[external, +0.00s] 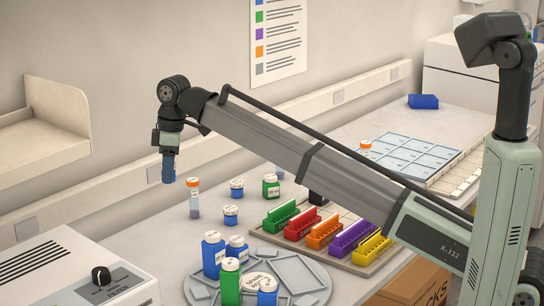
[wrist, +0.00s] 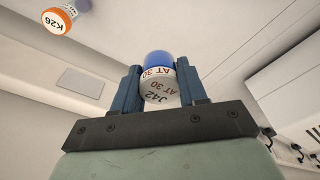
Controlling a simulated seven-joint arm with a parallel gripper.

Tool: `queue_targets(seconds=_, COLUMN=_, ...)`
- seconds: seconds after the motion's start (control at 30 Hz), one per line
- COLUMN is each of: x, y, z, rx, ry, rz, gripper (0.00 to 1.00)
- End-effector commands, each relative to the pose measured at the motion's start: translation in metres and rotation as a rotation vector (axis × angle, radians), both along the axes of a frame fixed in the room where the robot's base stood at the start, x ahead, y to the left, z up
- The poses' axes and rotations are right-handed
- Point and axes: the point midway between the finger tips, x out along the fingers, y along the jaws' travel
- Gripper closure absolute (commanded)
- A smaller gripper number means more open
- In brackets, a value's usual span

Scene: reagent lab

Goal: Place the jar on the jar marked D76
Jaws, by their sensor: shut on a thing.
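My gripper (external: 168,170) hangs in the air at the left, above the bench, with its fingers pointing down. In the wrist view my gripper (wrist: 160,90) is shut on a jar (wrist: 158,90) with a blue body and a white lid lettered J42 and AT 30. In the external view the held jar is hard to tell from the blue fingers. No marking D76 can be read. Short white-lidded jars stand on the bench: two blue ones (external: 237,188) (external: 230,215) and a green one (external: 271,187).
An orange-capped vial (external: 194,198) stands near my gripper; an orange cap marked K26 (wrist: 57,20) shows in the wrist view. A grey round tray (external: 310,280) holds blue and green bottles. Coloured racks (external: 324,232) stand right of it. A white machine (external: 75,270) occupies the front left.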

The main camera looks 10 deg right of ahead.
Motion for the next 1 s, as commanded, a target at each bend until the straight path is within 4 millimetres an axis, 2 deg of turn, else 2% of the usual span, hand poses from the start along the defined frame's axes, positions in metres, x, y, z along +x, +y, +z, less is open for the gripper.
queue_targets(seconds=0.03, x=0.001, y=0.001, z=0.011, rx=0.002, ry=-0.001, rz=0.000, gripper=0.88)
queue_targets(seconds=0.13, x=0.003, y=0.000, z=0.025, rx=0.000, ry=0.000, rz=-0.001, gripper=0.88)
queue_targets(seconds=0.37, x=0.049, y=-0.023, z=0.022, rx=-0.001, ry=0.001, rz=-0.009, gripper=0.88)
queue_targets(seconds=0.57, x=0.108, y=-0.056, z=0.022, rx=-0.001, ry=0.000, rz=-0.018, gripper=0.88)
queue_targets(seconds=0.8, x=0.193, y=-0.116, z=0.022, rx=-0.001, ry=0.001, rz=-0.029, gripper=0.88)
queue_targets(seconds=1.0, x=0.242, y=-0.157, z=0.022, rx=0.000, ry=0.000, rz=-0.033, gripper=0.88)
